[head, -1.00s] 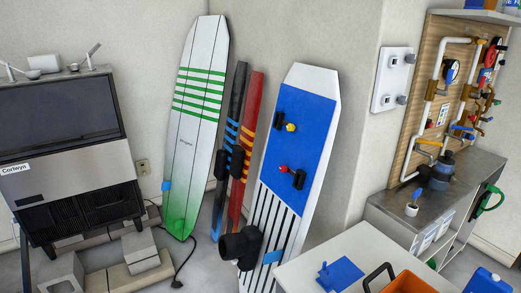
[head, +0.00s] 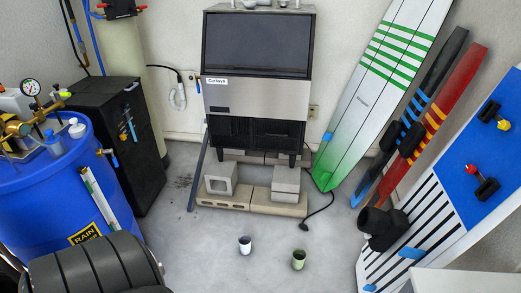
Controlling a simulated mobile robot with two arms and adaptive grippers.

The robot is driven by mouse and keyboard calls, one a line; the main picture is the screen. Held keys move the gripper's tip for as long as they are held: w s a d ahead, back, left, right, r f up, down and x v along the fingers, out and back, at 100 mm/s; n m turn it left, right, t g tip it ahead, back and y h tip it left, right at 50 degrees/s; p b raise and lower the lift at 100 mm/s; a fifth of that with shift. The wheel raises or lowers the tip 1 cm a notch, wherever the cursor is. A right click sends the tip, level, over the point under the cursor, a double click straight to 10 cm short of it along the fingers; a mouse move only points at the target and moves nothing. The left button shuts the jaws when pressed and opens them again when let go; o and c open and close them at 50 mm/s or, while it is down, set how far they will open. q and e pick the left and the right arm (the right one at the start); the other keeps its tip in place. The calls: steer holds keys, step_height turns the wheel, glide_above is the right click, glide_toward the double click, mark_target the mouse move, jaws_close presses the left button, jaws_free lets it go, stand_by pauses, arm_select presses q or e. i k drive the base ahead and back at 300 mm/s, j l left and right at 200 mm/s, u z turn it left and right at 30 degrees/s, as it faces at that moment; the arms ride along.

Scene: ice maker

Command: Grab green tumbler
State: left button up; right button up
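A small green tumbler (head: 298,260) stands upright on the grey floor near the bottom centre of the head view. A white tumbler (head: 244,245) with a dark inside stands to its left, a short gap apart. Neither of my grippers shows in the head view, so I cannot see whether they are open or shut.
The ice maker (head: 257,75) stands on concrete blocks (head: 272,200) behind the tumblers. A blue barrel (head: 55,190) and a black cabinet (head: 115,140) are at left. Boards and skis (head: 430,130) lean at right. A black cord (head: 318,212) lies on the floor, which is otherwise clear around the tumblers.

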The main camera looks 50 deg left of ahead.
mark_target(298, 255)
steer(key=u, duration=1)
steer(key=i+j+z, duration=0.35)
steer(key=i+j, duration=0.05)
steer(key=i, duration=0.05)
